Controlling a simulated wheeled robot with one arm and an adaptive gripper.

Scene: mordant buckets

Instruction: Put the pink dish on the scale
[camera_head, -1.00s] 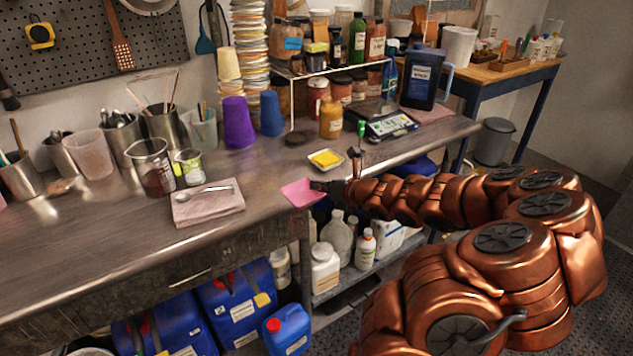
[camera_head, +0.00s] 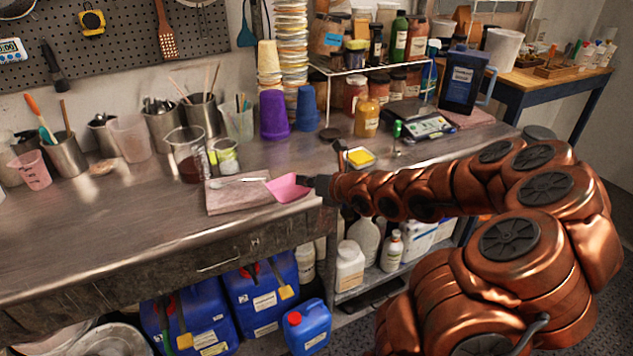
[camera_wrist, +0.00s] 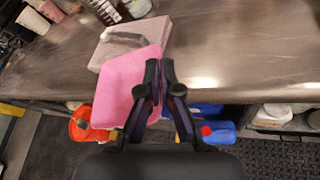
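The pink dish (camera_head: 287,188) is in my gripper (camera_head: 315,186), over the front edge of the steel bench, beside the right end of the folded pink cloth. In the wrist view the pink dish (camera_wrist: 124,90) fills the space left of the fingers. My gripper (camera_wrist: 161,72) has its fingertips close together on the dish's right rim. The dish looks empty. The scale (camera_head: 428,127), dark with a pale display face, stands farther back on the bench to the right, apart from the dish. My arm passes in front of the bench below it.
A small dish of yellow powder (camera_head: 360,158) and a green-topped item (camera_head: 397,130) stand between my gripper and the scale. A yellow jar (camera_head: 367,118) and a large dark jug (camera_head: 462,80) are near the scale. The folded cloth (camera_head: 235,200) holds a spoon.

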